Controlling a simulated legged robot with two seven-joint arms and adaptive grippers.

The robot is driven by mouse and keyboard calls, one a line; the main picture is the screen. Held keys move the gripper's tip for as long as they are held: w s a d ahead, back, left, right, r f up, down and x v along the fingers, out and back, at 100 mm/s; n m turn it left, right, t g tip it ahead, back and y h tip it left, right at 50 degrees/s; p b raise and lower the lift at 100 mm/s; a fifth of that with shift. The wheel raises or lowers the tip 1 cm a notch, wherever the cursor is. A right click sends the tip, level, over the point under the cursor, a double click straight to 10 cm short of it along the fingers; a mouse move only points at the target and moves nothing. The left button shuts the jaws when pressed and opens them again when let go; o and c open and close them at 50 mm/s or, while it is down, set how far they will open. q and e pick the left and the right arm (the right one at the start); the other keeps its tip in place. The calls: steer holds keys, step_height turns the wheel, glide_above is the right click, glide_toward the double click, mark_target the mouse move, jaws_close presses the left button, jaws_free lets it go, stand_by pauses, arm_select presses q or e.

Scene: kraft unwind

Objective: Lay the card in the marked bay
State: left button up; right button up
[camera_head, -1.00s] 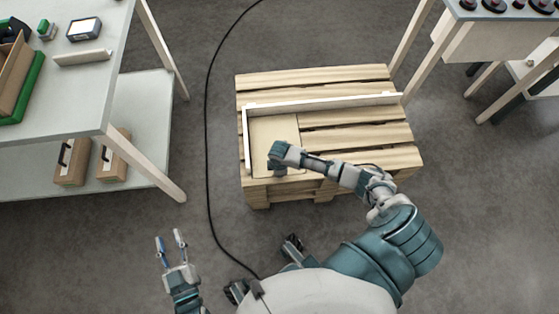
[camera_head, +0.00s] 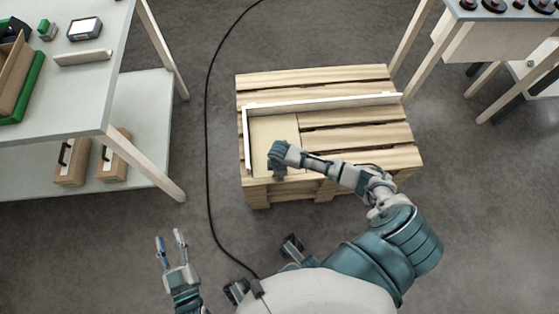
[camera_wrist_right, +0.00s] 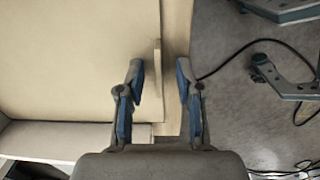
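The card is a flat tan board (camera_head: 275,130) lying on the wooden pallet (camera_head: 350,140). It lies in the corner of a white L-shaped fence (camera_head: 325,102), beside the short left strip; I cannot tell whether they touch. In the right wrist view the card (camera_wrist_right: 75,60) fills the upper left, with a thin upright tab (camera_wrist_right: 157,75) near its edge. My right gripper (camera_wrist_right: 161,82) is open, its fingers apart on either side of the tab. My left gripper (camera_head: 171,240) is open and empty over the floor.
A white two-level bench (camera_head: 85,100) stands at the left, with boxes on its lower shelf. A bench with red knobs (camera_head: 500,20) is at the upper right. A black cable (camera_head: 207,130) crosses the floor left of the pallet. The pallet's right part is bare.

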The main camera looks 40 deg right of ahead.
step_height(320, 180, up, 12)
steer(key=shift+f, duration=0.25)
steer(key=shift+s, duration=0.1)
